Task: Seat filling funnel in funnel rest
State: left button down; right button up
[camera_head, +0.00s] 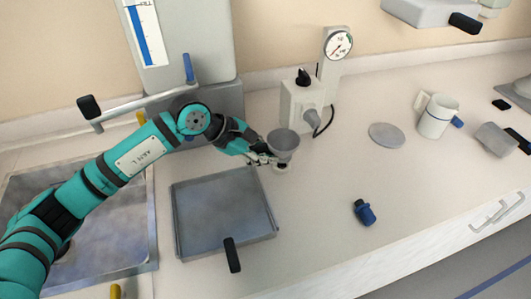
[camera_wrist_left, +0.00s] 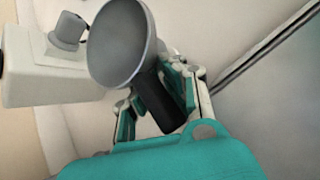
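The grey filling funnel (camera_head: 284,140) is upright, with its wide mouth up, just right of my left gripper (camera_head: 262,156). In the left wrist view the funnel's grey cone (camera_wrist_left: 118,42) and its dark lower part (camera_wrist_left: 160,98) show large. The fingers of my left gripper (camera_wrist_left: 158,102) lie on both sides of the dark part and appear shut on it. My right gripper is not in view.
A white gauge unit (camera_head: 302,103) with a black knob stands close behind the funnel. A grey metal tray (camera_head: 222,213) with a black handle lies in front. A blue-black part (camera_head: 364,212), a grey disc (camera_head: 386,135) and a white mug (camera_head: 436,117) are at right. The counter between is clear.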

pick_arm(q)
jog(key=shift+b, duration=0.35)
jog(key=shift+b, duration=0.35)
dwell(0.6)
jog(key=shift+f, duration=0.15)
jog(key=shift+f+b, duration=0.35)
jog(key=shift+b, duration=0.05)
jog(key=shift+f+b, duration=0.85)
jog(key=shift+f, duration=0.05)
jog(key=c, duration=1.4)
grip_release()
